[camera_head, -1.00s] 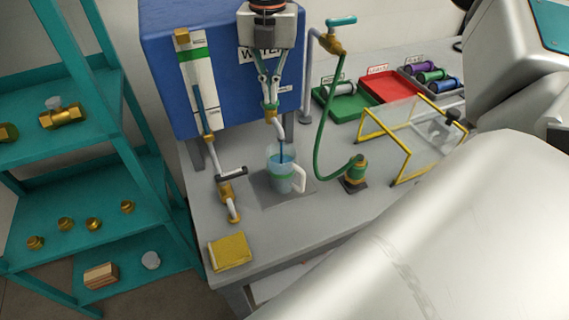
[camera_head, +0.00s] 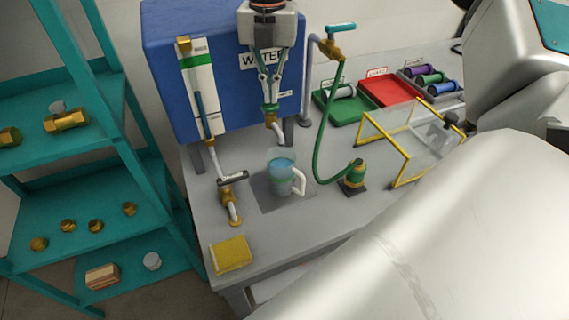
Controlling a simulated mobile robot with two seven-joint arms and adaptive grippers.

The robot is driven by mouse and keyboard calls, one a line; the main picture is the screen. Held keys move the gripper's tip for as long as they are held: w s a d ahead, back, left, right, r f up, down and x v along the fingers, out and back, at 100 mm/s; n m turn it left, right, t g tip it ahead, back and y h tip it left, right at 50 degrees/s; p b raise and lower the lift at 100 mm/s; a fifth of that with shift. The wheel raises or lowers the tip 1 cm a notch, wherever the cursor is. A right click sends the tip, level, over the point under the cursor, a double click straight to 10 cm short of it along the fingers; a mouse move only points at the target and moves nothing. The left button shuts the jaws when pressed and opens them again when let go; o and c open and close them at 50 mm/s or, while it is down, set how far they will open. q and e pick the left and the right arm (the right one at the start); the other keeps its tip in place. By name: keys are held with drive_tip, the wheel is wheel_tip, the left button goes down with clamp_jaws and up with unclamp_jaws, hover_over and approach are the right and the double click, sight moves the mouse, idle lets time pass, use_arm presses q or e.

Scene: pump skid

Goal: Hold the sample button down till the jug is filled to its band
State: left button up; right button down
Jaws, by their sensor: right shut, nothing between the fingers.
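The jug (camera_head: 279,182) is clear with a white handle and a green band. It stands upright on the bench under the bent white spout (camera_head: 280,134) of the blue water tank (camera_head: 220,100). Blue water is in it, and its surface appears above the band. No stream shows between spout and jug. My right gripper (camera_head: 270,104) points down in front of the tank, shut and empty, its fingertips just over the brass sample valve (camera_head: 271,118). The sample button is hidden or too small to make out, so I cannot tell whether the fingertips touch it. My left gripper is out of view.
A sight gauge (camera_head: 199,90) and a brass drain valve (camera_head: 231,195) are left of the jug. A green hose (camera_head: 321,140) hangs right of it. A yellow-framed clear guard (camera_head: 405,145), coloured trays (camera_head: 390,92) and a yellow sponge (camera_head: 231,254) are on the bench.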

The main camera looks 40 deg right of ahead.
drive_tip(key=shift+r+p, duration=0.95)
drive_tip(key=shift+r, duration=1.55)
